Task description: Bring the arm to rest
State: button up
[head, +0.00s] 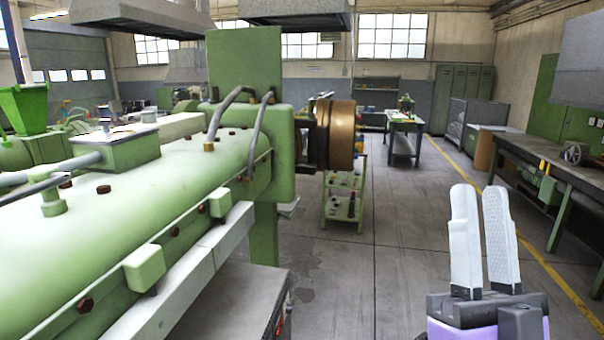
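My gripper (481,228) shows at the lower right of the head view. Its two pale fingers point upward, with a narrow gap between them at the tips and nothing visible held there. It is over the open grey floor, to the right of the green extruder (110,222) and apart from it. The rest of my arm is mostly below the picture edge.
The extruder, with a brass-coloured die head (342,135), fills the left side. A green cart (342,214) stands behind it. A workbench (537,150) runs along the right. Grey floor (400,270) lies clear between, with a yellow line.

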jog(key=s+f+n+g+y, duration=0.2)
jog(key=f, duration=0.5)
jog(key=s+f+n+g+y, duration=0.1)
jog(key=s+f+n+g, duration=0.1)
jog(key=f, duration=0.6)
jog(key=s+d+f+g+h, duration=0.1)
jog(key=s+f+g, duration=1)
jog(key=s+f, duration=1.2)
jog(key=shift+s+d+f+m+h+b, duration=0.3)
jog(key=shift+s+h+b, duration=0.15)
jog(key=shift+s, duration=0.55)
